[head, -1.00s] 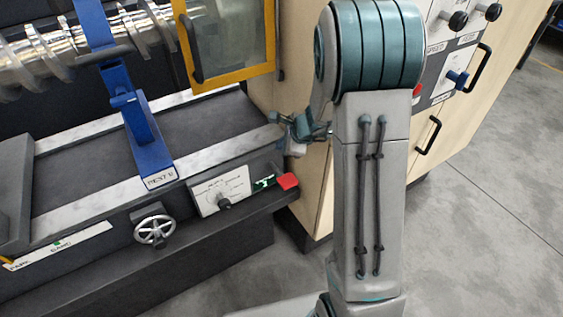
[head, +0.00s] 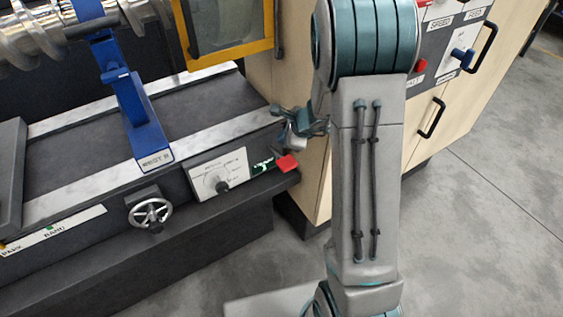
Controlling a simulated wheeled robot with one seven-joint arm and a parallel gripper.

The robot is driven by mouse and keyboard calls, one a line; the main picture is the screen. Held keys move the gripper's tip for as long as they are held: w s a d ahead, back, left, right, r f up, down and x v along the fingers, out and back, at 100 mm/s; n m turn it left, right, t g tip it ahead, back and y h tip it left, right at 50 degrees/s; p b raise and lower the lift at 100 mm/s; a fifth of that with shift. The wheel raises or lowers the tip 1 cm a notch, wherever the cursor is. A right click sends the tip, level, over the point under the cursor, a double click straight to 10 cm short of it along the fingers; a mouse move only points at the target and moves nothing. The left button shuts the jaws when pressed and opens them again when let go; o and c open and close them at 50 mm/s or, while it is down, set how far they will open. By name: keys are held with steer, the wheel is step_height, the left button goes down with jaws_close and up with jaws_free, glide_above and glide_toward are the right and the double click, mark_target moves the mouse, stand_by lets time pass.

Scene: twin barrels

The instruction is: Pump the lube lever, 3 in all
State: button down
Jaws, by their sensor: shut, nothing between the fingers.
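A red handle (head: 287,163) sticks out at the right end of the dark machine front, beside a small green plate (head: 263,166). It looks like the lube lever, but the lettering on the plate is too small to read. My gripper (head: 279,111) is above the red handle, by the right end of the pale rail. It is shut and empty, with a visible gap between it and the handle. My arm hides part of the scene to the right of the gripper.
A mode dial plate (head: 218,173) and a handwheel (head: 149,212) sit left of the handle. A blue rest (head: 140,115) stands on the bed. A yellow-framed guard (head: 235,52) hangs above. A wooden cabinet (head: 425,145) with controls stands right. Floor in front is clear.

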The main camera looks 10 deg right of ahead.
mark_target(285, 157)
steer(key=shift+s+f+b, duration=0.15)
steer(key=shift+f+b, duration=0.65)
steer(key=shift+f, duration=0.2)
steer(key=shift+s+f+b, duration=0.1)
steer(key=shift+f+b, duration=0.7)
steer(key=shift+f, duration=0.2)
stand_by(0.4)
steer(key=shift+d+f+b, duration=0.1)
steer(key=shift+f+b, duration=0.3)
steer(key=shift+b, duration=0.2)
steer(key=shift+s+f+b, duration=0.15)
steer(key=shift+f+b, duration=0.6)
steer(key=shift+b, duration=0.05)
steer(key=shift+s+f+b, duration=0.1)
steer(key=shift+f+b, duration=0.6)
steer(key=shift+b, duration=0.05)
stand_by(1.3)
steer(key=shift+d, duration=0.1)
stand_by(0.5)
steer(key=shift+w+r+p, duration=0.15)
steer(key=shift+r+p, duration=0.65)
steer(key=shift+r, duration=0.15)
steer(key=shift+w+r+p, duration=0.1)
steer(key=shift+r+p, duration=0.65)
steer(key=shift+r, duration=0.2)
